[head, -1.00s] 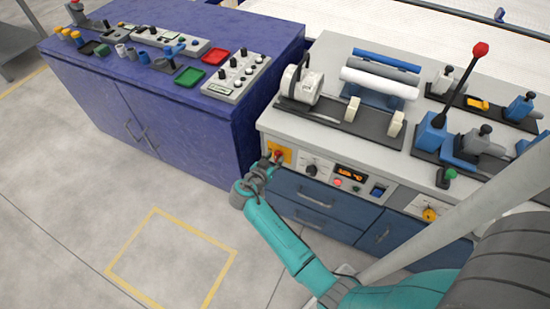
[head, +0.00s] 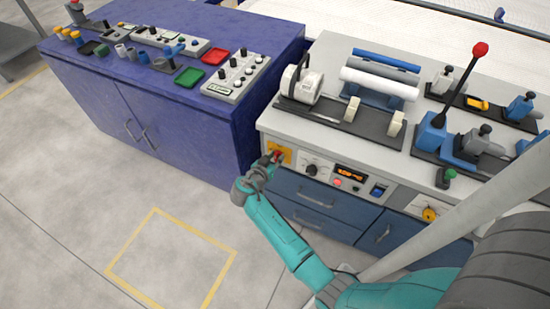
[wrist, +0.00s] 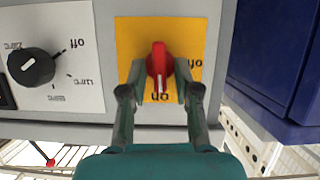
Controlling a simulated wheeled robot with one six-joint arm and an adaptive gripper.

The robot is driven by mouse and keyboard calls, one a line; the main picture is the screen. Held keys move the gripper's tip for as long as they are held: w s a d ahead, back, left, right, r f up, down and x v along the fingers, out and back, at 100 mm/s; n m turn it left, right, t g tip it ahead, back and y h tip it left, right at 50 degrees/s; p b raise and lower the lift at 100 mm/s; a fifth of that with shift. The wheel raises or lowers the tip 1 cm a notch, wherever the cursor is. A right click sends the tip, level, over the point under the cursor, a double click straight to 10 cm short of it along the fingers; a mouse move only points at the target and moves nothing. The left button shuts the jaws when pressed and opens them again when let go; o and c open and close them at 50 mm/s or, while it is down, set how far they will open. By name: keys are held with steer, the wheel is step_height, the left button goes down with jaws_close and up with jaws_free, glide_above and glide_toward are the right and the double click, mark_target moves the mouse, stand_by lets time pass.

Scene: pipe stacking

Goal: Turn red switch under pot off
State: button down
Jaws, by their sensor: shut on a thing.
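The red switch (wrist: 157,62) sits on a yellow plate (wrist: 128,35) marked "on" and "off". In the wrist view its handle stands nearly upright in the picture, its lower end near "on"; "off" is at the right. My gripper (wrist: 159,88) is shut on the red switch, one finger on each side. In the head view my gripper (head: 270,161) is at the front panel's left end, and the red switch (head: 278,154) shows small beside it. A white rounded device (head: 301,84), possibly the pot, stands on the bench top above.
A black dial (wrist: 33,67) is beside the yellow plate on the grey panel. A blue cabinet (head: 170,110) with small parts and trays stands to the left. Blue drawers (head: 318,198) lie below the panel. The floor in front is clear.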

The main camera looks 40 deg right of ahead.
steer(key=shift+w+a+f+n+g+h, duration=0.15)
steer(key=shift+n+g+h, duration=0.75)
steer(key=shift+n, duration=1.25)
steer(key=shift+w+d+f+n+g+h, duration=0.1)
steer(key=shift+w+f+n+g+h, duration=0.15)
steer(key=shift+n+g+h, duration=1.3)
steer(key=shift+w+a+f+n+g+h, duration=0.15)
steer(key=shift+f+n+g, duration=0.1)
steer(key=shift+n, duration=2.55)
steer(key=shift+d+r, duration=0.1)
steer(key=c, duration=1.2)
jaws_free()
steer(key=shift+d, duration=0.1)
steer(key=a, duration=1.2)
steer(key=shift+w, duration=0.25)
